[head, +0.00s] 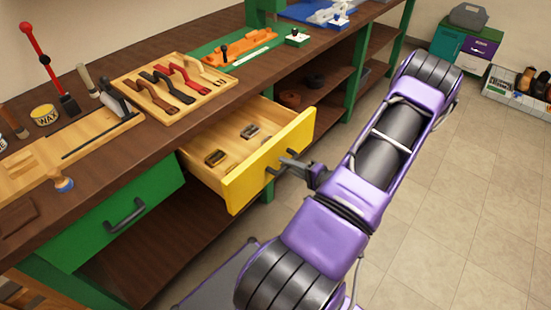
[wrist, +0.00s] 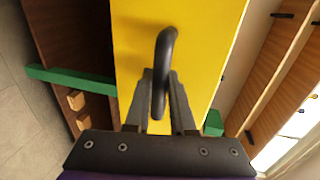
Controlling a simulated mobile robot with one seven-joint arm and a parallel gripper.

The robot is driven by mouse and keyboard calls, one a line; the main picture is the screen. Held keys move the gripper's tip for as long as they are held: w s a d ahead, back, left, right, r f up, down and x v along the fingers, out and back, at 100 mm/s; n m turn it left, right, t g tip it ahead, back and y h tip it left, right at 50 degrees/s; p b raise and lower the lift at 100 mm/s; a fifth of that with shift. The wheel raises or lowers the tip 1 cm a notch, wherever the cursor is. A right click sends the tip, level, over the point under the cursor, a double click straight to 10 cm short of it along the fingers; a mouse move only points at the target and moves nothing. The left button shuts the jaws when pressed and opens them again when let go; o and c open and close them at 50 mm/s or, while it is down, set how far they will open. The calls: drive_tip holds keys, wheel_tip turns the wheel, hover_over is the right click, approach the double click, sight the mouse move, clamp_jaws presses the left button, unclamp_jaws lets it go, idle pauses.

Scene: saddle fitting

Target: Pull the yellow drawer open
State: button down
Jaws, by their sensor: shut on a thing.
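The yellow drawer (head: 238,190) stands pulled out from under the workbench, its wooden inside showing. Two small metal buckles (head: 216,158) (head: 250,131) lie in it. Its dark bar handle (head: 291,160) is on the yellow front. My gripper (head: 284,164) is at this handle, its fingers on either side of the bar. In the wrist view the yellow front (wrist: 205,45) fills the middle, and the curved handle (wrist: 164,60) passes between the two fingertips of my gripper (wrist: 160,95). The gripper is shut on the handle.
A shut green drawer (head: 115,215) with a dark handle is left of the yellow one. The workbench top (head: 125,165) carries a strap tray (head: 205,95), a wax tin (head: 44,115) and tools. Open shelves lie below. Tiled floor (head: 440,220) is clear at right.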

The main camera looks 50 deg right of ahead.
drive_tip(key=shift+s, duration=0.7)
drive_tip(key=shift+d, duration=0.1)
drive_tip(key=c, duration=0.8)
unclamp_jaws()
drive_tip(key=shift+o, duration=0.2)
drive_tip(key=shift+s, duration=0.1)
drive_tip(key=v, duration=1.7)
drive_tip(key=shift+d+r, duration=0.1)
drive_tip(key=shift+d, duration=0.05)
